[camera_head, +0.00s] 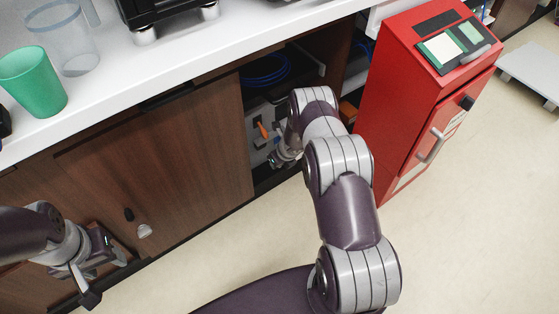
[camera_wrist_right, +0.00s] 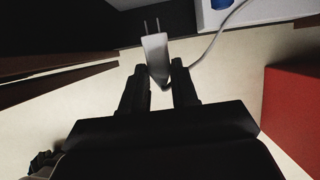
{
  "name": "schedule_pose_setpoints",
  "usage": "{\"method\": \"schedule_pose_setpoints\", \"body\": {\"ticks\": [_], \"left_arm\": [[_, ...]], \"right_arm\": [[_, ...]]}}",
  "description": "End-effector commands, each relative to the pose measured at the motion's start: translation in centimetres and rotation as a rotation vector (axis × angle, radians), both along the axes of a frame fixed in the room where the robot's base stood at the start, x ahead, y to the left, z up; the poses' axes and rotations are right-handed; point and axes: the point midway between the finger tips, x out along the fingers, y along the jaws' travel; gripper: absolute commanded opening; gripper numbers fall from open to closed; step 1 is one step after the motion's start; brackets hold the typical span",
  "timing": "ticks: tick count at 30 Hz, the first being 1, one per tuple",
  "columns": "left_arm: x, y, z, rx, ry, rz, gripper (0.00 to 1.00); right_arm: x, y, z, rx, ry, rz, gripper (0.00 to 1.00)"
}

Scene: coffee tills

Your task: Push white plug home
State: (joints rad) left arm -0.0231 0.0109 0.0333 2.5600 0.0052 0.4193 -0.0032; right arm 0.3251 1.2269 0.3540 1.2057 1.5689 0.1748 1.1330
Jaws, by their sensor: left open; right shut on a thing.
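The white plug (camera_wrist_right: 156,52) with two metal prongs sits between the fingertips of my right gripper (camera_wrist_right: 159,74), which is shut on it. The prongs point away from the gripper, toward the top of the right wrist view, with nothing visibly touching them. A white cable (camera_wrist_right: 211,42) runs from the plug to the upper right. In the head view my right gripper (camera_head: 285,159) is low at the open cabinet bay; the plug is too small to make out there. My left gripper (camera_head: 100,272) is open and empty, in front of the wooden cabinet door at lower left.
A grey panel (camera_head: 257,146) with an orange part (camera_head: 262,130) stands inside the bay, below a coiled blue cable (camera_head: 266,70). A red cabinet (camera_head: 400,110) stands right of my right arm. A green cup (camera_head: 34,82) stands on the white counter (camera_head: 160,63).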

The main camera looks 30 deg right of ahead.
Motion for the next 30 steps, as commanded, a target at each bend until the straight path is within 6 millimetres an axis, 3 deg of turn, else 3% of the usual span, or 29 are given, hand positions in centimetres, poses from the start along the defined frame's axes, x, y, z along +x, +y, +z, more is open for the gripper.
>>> {"method": "schedule_pose_setpoints", "body": {"ticks": [11,22,30], "left_arm": [[0.0,0.0,0.1,0.000,0.000,0.000,0.52],[0.0,0.0,0.5,0.000,0.000,0.000,0.52],[0.0,0.0,0.5,0.000,0.000,0.000,0.52]], "right_arm": [[0.1,0.0,0.1,0.000,0.000,0.001,0.00],[2.8,0.4,0.0,0.000,0.000,0.003,0.00],[3.1,0.5,0.1,0.000,0.000,0.000,0.00]]}}
